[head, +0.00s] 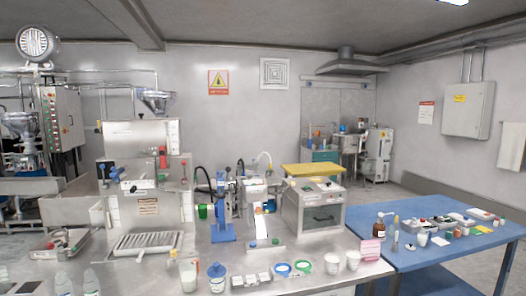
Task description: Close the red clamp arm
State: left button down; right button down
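A steel machine (141,138) with a hopper (156,97) on top stands on the left part of the steel bench. A small upright red part (163,158) is on the right of its upper section. A thin red-topped lever (183,162) stands just to the right of that. I cannot tell which of these is the red clamp arm, nor whether it is open or closed at this size. Neither of my grippers is in view.
The steel bench's (330,268) front edge holds a blue-lidded jar (217,279), white cups (332,263) and small rings. A blue stand (222,215) and a grey oven-like box (315,209) stand behind. A blue table (440,262) with small items is at right.

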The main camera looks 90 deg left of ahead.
aim_at(162, 150)
jog(key=u, duration=2.05)
